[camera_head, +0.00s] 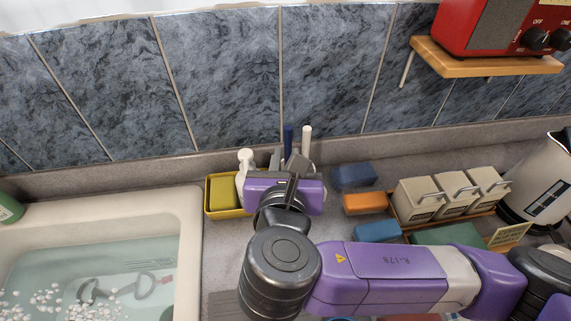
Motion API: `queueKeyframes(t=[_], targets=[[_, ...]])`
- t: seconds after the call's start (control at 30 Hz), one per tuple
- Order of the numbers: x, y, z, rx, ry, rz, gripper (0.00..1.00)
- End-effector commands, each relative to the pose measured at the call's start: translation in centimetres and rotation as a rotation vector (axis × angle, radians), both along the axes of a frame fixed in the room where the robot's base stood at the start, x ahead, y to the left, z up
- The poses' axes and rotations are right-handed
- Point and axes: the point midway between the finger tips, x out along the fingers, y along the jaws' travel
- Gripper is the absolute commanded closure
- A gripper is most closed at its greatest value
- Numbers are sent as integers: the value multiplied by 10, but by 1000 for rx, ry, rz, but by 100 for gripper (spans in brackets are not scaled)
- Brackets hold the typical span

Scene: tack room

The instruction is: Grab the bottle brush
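My gripper (287,160) is at the back of the counter, over the right part of a yellow caddy (226,215). Its purple body hides much of what stands there. A blue upright handle (288,137) and a white upright handle (306,140) rise just beyond the grey fingers. Either could belong to the bottle brush; no bristles show, so I cannot tell which. The blue handle appears between or behind the fingers. Whether the fingers are open or touch a handle cannot be told.
A white pump bottle (246,164) and a yellow-green sponge (222,191) are left of the gripper. Blue sponges (354,177) and an orange one (365,203) lie right. Lidded canisters (419,200) and a kettle (540,185) stand farther right. A water-filled sink (190,215) is left; a shelf (480,65) overhangs right.

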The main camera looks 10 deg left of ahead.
Motion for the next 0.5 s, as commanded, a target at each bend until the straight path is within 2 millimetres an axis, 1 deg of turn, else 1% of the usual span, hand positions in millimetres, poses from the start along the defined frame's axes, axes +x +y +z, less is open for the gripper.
queueKeyframes(t=[0.37, 0.5], targets=[[33, 2, -14, -1, 0, -1, 82], [53, 2, -21, -1, -1, -3, 82]])
